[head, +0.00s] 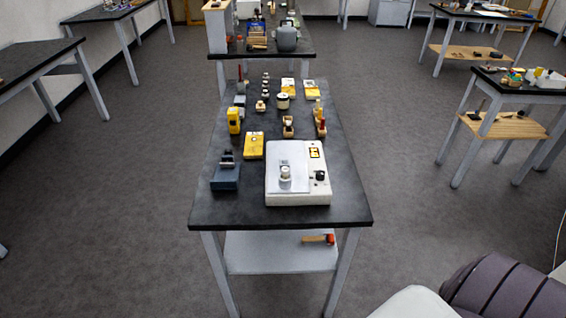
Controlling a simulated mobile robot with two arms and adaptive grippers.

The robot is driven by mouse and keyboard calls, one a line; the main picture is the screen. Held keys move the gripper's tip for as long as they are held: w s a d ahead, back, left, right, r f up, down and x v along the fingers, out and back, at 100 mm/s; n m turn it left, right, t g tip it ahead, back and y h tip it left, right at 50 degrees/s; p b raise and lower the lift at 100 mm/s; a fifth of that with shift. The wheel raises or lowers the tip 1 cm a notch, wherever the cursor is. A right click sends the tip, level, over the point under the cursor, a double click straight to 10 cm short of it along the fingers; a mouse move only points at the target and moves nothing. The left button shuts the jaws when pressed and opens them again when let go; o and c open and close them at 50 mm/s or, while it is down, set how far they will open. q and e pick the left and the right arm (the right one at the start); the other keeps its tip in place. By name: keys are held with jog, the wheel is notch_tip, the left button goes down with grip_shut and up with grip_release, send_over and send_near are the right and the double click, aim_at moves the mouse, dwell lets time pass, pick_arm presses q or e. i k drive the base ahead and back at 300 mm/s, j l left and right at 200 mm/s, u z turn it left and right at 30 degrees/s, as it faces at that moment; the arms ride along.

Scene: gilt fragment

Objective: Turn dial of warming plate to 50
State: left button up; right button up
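The warming plate (297,198) is a white, boxy device near the front right of the black-topped table in the middle. Its grey heating surface takes up the left part, and a small jar with a white top (285,177) stands on it. A dark round dial (320,175) is on its right side. A small orange display (314,153) sits behind the dial; its digits and the dial's marks are too small to read. Neither gripper is in view, and nothing touches the dial.
The table (225,209) also carries a dark blue device (225,178), a yellow box (253,146), a yellow meter (234,120) and several small items further back. A red-headed hammer (320,239) lies on its lower shelf. Other tables stand around. Grey floor is clear on both sides.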

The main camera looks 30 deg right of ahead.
aim_at(320, 176)
jog(key=z, duration=1.3)
jog(key=j, duration=0.1)
